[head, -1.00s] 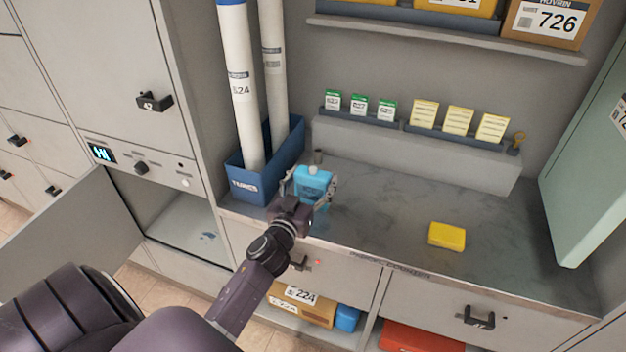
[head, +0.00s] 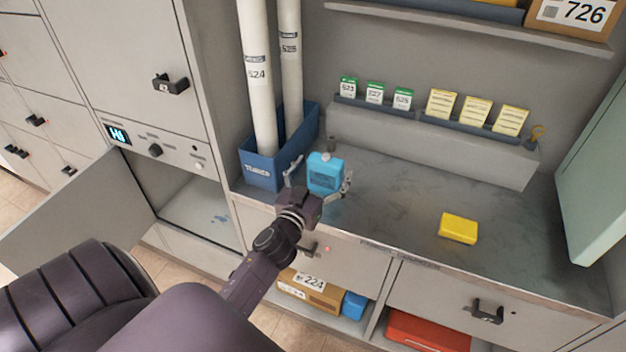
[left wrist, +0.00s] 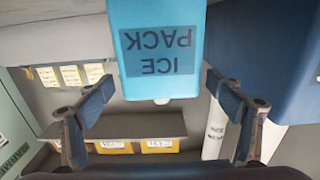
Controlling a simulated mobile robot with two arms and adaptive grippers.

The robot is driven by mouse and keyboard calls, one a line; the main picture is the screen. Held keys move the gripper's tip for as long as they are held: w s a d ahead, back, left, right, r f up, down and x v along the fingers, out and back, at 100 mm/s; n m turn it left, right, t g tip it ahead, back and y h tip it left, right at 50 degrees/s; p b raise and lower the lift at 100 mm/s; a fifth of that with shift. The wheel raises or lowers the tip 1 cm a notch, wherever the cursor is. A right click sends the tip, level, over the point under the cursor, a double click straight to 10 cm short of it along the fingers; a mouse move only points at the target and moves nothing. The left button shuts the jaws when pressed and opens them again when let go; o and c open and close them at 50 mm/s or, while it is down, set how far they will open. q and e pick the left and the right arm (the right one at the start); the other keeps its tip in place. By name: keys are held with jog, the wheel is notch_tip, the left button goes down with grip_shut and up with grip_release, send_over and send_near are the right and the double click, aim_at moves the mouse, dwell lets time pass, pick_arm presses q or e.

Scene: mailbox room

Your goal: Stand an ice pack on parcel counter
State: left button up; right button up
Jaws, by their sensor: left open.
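The light blue ice pack (head: 325,172) stands upright on the parcel counter (head: 395,200), near its left end beside the blue tube bin. In the left wrist view the ice pack (left wrist: 157,48) appears upside down, with its printed label facing the camera. My left gripper (head: 319,184) is open, its fingers spread on either side of the ice pack and apart from it. In the left wrist view clear gaps show between the pack and both fingertips (left wrist: 158,88). My right gripper is not in view.
The blue bin (head: 262,170) with tall white tubes stands close left of the pack. A yellow block (head: 458,228) lies on the counter to the right. An open locker door (head: 85,215) is at the left. Most of the counter's middle is clear.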

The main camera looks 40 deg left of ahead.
pick_arm(q)
jog(key=b+v, duration=0.1)
jog(key=v, duration=0.9)
jog(key=shift+r, duration=0.1)
